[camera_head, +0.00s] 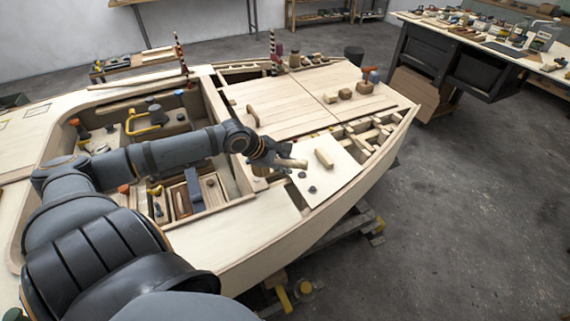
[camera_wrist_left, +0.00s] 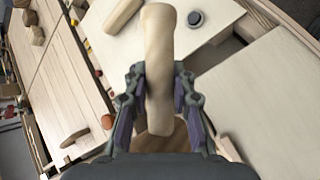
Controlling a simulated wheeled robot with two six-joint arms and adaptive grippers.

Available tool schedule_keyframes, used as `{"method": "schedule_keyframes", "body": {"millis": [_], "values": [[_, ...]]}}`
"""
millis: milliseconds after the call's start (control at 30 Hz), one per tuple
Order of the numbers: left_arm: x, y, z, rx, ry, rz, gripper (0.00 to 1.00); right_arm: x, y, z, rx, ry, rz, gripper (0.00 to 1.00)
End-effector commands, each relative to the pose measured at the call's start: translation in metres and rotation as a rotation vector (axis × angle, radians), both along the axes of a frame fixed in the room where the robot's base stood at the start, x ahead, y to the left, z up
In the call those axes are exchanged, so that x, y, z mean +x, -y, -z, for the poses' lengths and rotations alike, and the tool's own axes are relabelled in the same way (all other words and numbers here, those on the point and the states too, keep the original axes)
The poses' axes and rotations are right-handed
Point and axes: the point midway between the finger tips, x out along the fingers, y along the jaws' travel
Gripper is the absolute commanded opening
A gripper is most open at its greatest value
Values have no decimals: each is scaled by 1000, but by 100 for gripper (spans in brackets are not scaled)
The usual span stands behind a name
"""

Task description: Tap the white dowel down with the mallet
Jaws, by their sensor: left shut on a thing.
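My left gripper (camera_head: 268,158) is over the pale panel near the middle of the hull. It is shut on a pale wooden bar, which looks like part of the mallet (camera_head: 292,163). In the left wrist view the bar (camera_wrist_left: 158,60) stands up between the two fingers of the left gripper (camera_wrist_left: 158,95). A browner wooden surface shows low between the fingers; I cannot tell whether it belongs to the mallet. I cannot make out the white dowel for certain. My right gripper is not in view.
A wooden block (camera_head: 324,158) and small dark round pegs (camera_head: 312,189) are on the pale panel (camera_head: 338,180) right of the gripper. An open well with a yellow handle (camera_head: 140,122) lies left. Tall striped posts stand behind. A workbench (camera_head: 460,50) is at the back right.

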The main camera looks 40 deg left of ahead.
Motion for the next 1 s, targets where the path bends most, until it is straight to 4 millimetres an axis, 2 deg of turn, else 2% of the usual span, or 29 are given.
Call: {"method": "schedule_keyframes", "body": {"millis": [200,533,567,700,767,867,1000], "values": [[0,0,-4,-1,1,0,0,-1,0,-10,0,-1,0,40],[0,0,1,0,1,0,0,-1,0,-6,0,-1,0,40],[0,0,7,-1,0,0,0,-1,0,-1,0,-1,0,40],[0,1,55,-7,0,-3,0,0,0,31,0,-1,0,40],[0,0,42,2,2,1,0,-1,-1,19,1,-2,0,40],[0,0,36,1,1,0,0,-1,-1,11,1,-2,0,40],[0,0,16,-1,1,-1,0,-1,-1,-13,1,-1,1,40]]}}
